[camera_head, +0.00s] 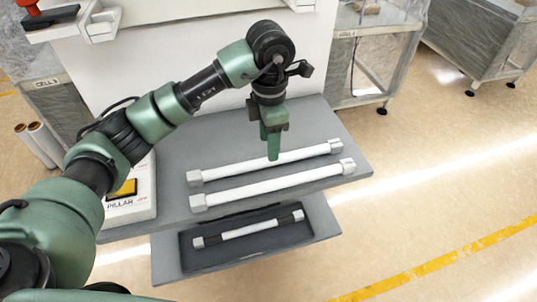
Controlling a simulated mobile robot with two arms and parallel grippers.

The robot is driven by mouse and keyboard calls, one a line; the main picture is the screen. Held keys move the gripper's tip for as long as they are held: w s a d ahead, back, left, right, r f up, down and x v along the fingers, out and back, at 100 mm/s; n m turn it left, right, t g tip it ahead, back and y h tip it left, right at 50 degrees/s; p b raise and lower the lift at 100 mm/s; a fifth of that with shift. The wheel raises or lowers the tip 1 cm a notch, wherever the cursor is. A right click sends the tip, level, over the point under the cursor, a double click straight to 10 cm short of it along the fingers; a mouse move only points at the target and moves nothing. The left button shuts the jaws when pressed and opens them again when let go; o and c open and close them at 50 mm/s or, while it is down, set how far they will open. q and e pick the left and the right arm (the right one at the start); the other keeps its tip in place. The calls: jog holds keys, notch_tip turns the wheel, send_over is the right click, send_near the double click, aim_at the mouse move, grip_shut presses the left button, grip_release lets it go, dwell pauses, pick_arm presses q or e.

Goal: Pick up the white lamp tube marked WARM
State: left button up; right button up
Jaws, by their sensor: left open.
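Two long white lamp tubes with pale square end blocks lie side by side on the grey upper shelf (330,122): a back tube (225,171) and a front tube (255,188). A shorter white tube (247,230) with dark bands near its ends lies in a dark tray (290,237) on the lower shelf. No WARM marking is readable on any tube. My left gripper (273,152) is open and points down over the back tube, its fingertips overlapping that tube's middle in the picture. I cannot tell whether it touches. My right gripper is out of view.
A white box with a yellow button (124,189) stands at the shelf's left end, near my left arm. A white panel (180,60) rises behind the shelf. Clear-walled carts stand behind on the right. The floor to the right is clear.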

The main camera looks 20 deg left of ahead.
pick_arm(q)
jog(key=shift+s+f+p, duration=0.2)
jog(key=shift+f+p, duration=0.3)
jog(key=shift+f, duration=0.45)
jog(key=shift+w+a+f+p, duration=0.1)
jog(key=shift+f+p, duration=0.3)
jog(key=shift+f, duration=0.4)
notch_tip(320, 180, down, 2)
jog(key=shift+w+f, duration=0.1)
jog(key=shift+f, duration=0.15)
jog(key=c, duration=0.9)
grip_shut()
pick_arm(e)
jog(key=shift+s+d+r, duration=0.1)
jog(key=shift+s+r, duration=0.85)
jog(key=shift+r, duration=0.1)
